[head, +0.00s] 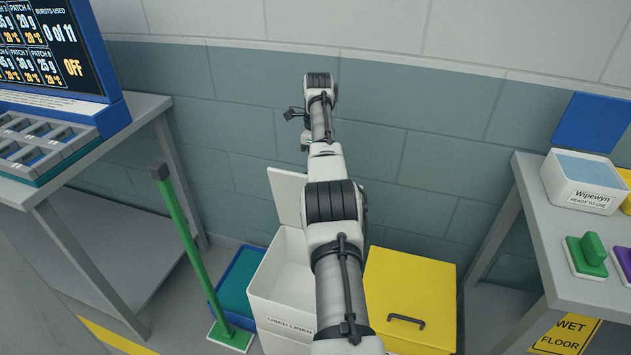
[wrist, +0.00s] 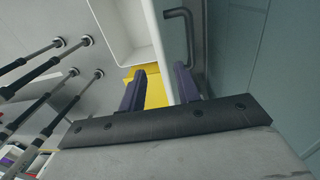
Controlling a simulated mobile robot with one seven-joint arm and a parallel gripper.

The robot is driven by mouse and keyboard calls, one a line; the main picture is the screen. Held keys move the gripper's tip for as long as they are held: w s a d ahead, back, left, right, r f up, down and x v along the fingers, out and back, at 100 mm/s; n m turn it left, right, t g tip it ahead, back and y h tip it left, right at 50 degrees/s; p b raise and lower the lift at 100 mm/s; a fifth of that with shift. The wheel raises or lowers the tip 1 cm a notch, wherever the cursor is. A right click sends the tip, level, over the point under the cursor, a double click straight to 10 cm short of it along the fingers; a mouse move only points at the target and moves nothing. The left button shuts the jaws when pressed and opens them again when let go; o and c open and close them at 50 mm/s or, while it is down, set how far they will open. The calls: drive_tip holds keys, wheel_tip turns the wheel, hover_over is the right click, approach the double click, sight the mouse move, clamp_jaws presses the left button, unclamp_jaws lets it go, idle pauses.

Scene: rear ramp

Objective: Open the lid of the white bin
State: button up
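The white bin (head: 285,283), labelled "USED LINEN", stands on the floor with its top open and its pale inside showing. Its lid (head: 288,197) is raised, standing nearly upright at the back of the bin. My arm hides the right part of both. In the wrist view the bin (wrist: 118,35) is at the top, with the lid (wrist: 160,50) seen nearly edge-on and its grey bar handle (wrist: 188,40) on the right face. My gripper (wrist: 158,88) is open, its two dark fingers apart near the lid's edge; contact cannot be told. The head view hides the gripper.
A yellow bin (head: 410,290) with a handle stands close on the right. A blue-teal tray (head: 238,284) and a green-handled floor tool (head: 188,238) are on the left. Tables flank both sides, and the wall (head: 420,130) is close behind.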

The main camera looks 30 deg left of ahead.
wheel_tip(320, 180, up, 4)
drive_tip(key=p, duration=0.2)
drive_tip(key=shift+p, duration=0.35)
drive_tip(key=r+p, duration=0.1)
drive_tip(key=p, duration=0.3)
drive_tip(key=shift+w+r, duration=0.15)
drive_tip(key=shift+r, duration=0.15)
drive_tip(key=shift+f+p, duration=0.1)
drive_tip(key=shift+p, duration=0.35)
